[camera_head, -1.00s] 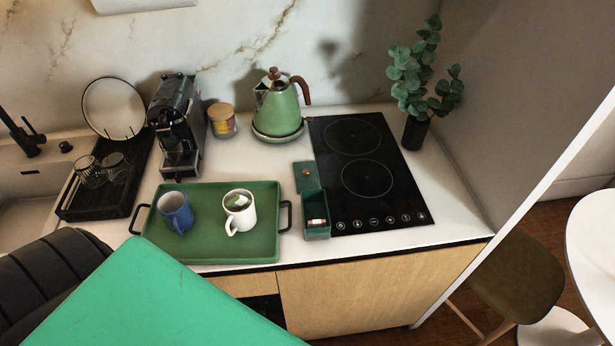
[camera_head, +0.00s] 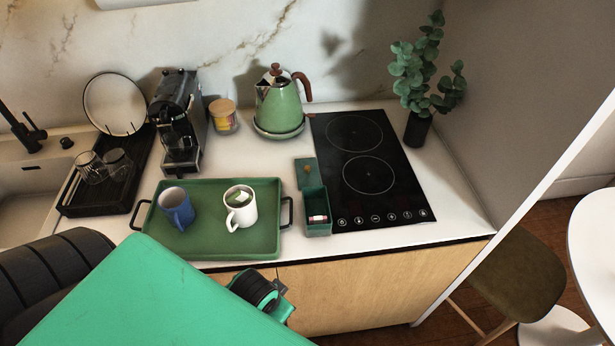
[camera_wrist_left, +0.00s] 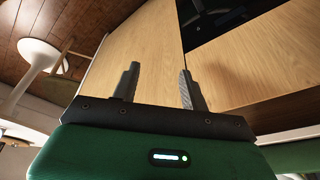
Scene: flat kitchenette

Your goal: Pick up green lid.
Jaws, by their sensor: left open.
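The green lid (camera_head: 306,172) is a small dark green square with a round brass-coloured knob. It lies on the white counter against the left edge of the hob, just behind the open green box (camera_head: 317,212). The box holds small items, one with a red part. In the left wrist view my left gripper (camera_wrist_left: 158,85) is open and empty, its two fingers apart in front of the wooden cabinet front. In the head view, part of my arm shows below the counter's front edge; the fingers are not clear there. My right gripper is not in view.
A green tray (camera_head: 212,247) with a blue mug (camera_head: 176,208) and a white mug (camera_head: 241,208) stands left of the box. The black hob (camera_head: 395,190) lies to the right. A green kettle (camera_head: 280,104) stands behind the lid. The counter's front edge and wooden cabinet (camera_head: 365,285) are below.

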